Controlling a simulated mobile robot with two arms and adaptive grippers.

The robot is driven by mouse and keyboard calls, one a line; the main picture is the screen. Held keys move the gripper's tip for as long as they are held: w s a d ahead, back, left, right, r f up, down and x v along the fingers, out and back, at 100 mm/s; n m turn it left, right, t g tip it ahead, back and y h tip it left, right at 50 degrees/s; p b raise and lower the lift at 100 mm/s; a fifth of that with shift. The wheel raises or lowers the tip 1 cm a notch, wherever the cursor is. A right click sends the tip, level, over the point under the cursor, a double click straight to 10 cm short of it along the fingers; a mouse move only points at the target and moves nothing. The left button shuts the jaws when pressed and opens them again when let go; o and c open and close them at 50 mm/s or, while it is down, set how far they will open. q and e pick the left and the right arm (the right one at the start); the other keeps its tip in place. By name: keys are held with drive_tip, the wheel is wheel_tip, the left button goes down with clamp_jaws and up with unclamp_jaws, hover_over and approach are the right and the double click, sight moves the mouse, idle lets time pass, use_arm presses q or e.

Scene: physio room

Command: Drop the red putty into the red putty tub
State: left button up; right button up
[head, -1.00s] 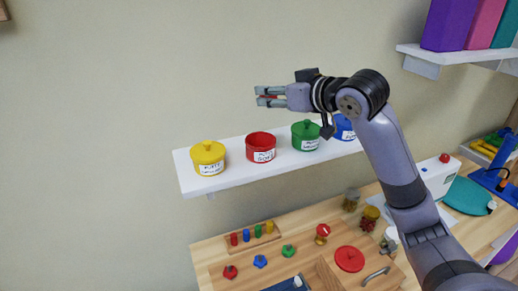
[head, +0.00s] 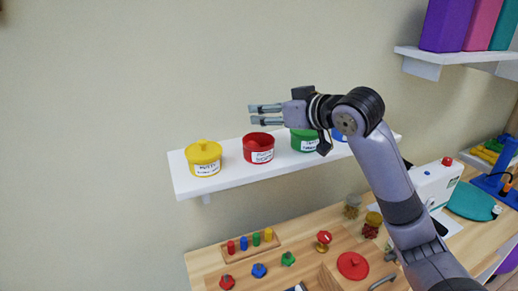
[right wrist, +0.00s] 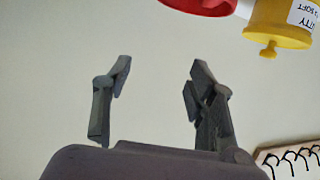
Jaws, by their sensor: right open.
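The red putty tub (head: 258,155) stands open, without a lid, on the white wall shelf, between the yellow and green tubs. A red lump, which looks like the red putty (head: 261,141), shows inside its mouth. My right gripper (head: 250,115) is above the tub, its fingers apart and pointing left, with nothing between them. In the right wrist view the open fingers (right wrist: 155,95) are also empty, and part of the red tub shows at the top edge. My left gripper is not in view.
A red lid (head: 352,265) lies on the wooden table below, with pegs and jars.

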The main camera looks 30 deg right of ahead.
drive_tip(key=shift+o, duration=0.4)
drive_tip(key=v, duration=1.2)
